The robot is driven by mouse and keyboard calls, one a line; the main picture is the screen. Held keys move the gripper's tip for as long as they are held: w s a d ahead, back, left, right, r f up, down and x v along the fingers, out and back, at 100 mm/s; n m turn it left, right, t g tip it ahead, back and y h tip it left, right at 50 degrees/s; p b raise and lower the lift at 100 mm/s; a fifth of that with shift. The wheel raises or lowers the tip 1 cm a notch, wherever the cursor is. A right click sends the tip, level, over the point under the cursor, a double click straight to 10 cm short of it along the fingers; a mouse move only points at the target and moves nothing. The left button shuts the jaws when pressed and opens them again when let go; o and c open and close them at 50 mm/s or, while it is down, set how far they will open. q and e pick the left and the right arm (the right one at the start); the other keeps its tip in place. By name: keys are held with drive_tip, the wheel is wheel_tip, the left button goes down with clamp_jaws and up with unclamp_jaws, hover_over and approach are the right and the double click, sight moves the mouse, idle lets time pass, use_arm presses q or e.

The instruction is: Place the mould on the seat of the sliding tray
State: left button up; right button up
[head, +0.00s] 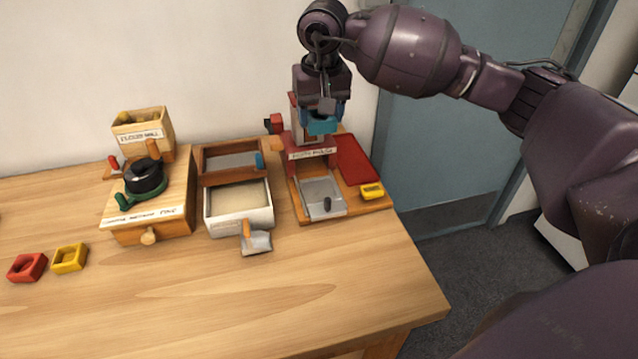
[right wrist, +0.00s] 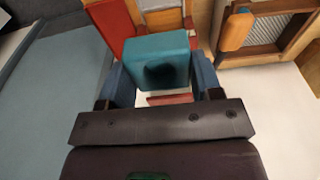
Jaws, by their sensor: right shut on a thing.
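The mould, a teal block (head: 322,125), is held in the air in front of the red-and-grey press (head: 311,153). My right gripper (head: 320,112) is shut on it from above, its blue fingers on either side. In the right wrist view the mould (right wrist: 160,58) shows a dark round recess, between the fingers of the right gripper (right wrist: 164,78). The sliding tray (head: 318,190), grey with a dark knob, lies at the front of the press base, below and in front of the mould. I cannot make out its seat clearly. My left gripper is not in view.
A red panel (head: 354,158) and a yellow mould (head: 372,191) sit at the press's right. A white sand-coloured bin (head: 238,224), a scoop (head: 256,243) and a wooden box with a black-topped device (head: 146,178) stand left.

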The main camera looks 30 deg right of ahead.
sight(320, 189)
wheel_tip(320, 189, down, 16)
drive_tip(key=shift+f+b, duration=0.2)
drive_tip(key=shift+b, duration=0.1)
drive_tip(key=shift+f, duration=0.1)
idle(0.3)
drive_tip(key=shift+f, duration=0.2)
drive_tip(key=o, duration=1)
drive_tip(key=shift+o, duration=0.2)
drive_tip(key=shift+r, duration=0.1)
